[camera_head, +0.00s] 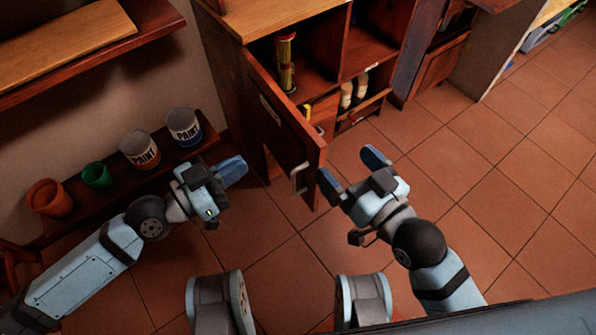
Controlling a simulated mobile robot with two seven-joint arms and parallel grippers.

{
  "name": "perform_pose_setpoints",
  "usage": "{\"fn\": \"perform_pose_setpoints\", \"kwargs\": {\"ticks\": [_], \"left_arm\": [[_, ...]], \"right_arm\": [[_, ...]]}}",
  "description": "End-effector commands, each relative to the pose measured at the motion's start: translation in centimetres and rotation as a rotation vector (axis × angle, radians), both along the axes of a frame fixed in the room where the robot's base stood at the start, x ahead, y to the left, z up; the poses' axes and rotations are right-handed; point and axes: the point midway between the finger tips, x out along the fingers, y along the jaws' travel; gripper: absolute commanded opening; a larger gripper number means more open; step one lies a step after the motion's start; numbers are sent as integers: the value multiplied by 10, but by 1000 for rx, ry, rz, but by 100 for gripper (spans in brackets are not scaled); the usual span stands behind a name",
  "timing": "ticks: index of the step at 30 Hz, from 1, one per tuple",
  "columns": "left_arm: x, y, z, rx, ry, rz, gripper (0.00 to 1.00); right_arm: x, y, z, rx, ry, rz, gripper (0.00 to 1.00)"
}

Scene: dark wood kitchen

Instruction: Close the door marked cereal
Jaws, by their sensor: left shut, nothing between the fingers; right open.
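A red-brown cabinet door (287,135) stands open at the left of a wooden cabinet (310,19). It has a pale label (271,110) too small to read here and a light handle (298,178) near its free lower edge. My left gripper (240,170) is shut and empty, to the left of the door and apart from it. My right gripper (350,170) is open, just right of the door's free edge, with one finger close to it. I cannot tell whether that finger touches the door.
The open cabinet holds a tall yellow-red can (286,62) and pale bottles (347,95). At the left, a low shelf bears two paint cans (139,150), a green pot (96,175) and an orange pot (49,198). The tiled floor (500,200) at the right is clear.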

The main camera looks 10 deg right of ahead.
Motion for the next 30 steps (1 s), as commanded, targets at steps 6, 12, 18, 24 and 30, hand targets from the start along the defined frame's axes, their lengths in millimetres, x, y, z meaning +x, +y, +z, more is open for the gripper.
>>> {"fn": "perform_pose_setpoints", "kwargs": {"ticks": [6,12,18,24,30], "left_arm": [[-2,5,-41,2,-10,-63,0],[-2,4,-41,-1,-6,-75,0],[7,-15,-37,-4,-4,-74,0],[21,-45,-38,-4,-4,-73,0],[36,-78,-39,-5,-4,-74,0]], "right_arm": [[-6,7,-20,55,-61,30,98],[-8,8,-12,72,-82,37,98],[-9,7,6,90,-123,23,98],[-10,5,23,115,-174,9,98],[-11,4,30,123,-199,-1,98]]}}
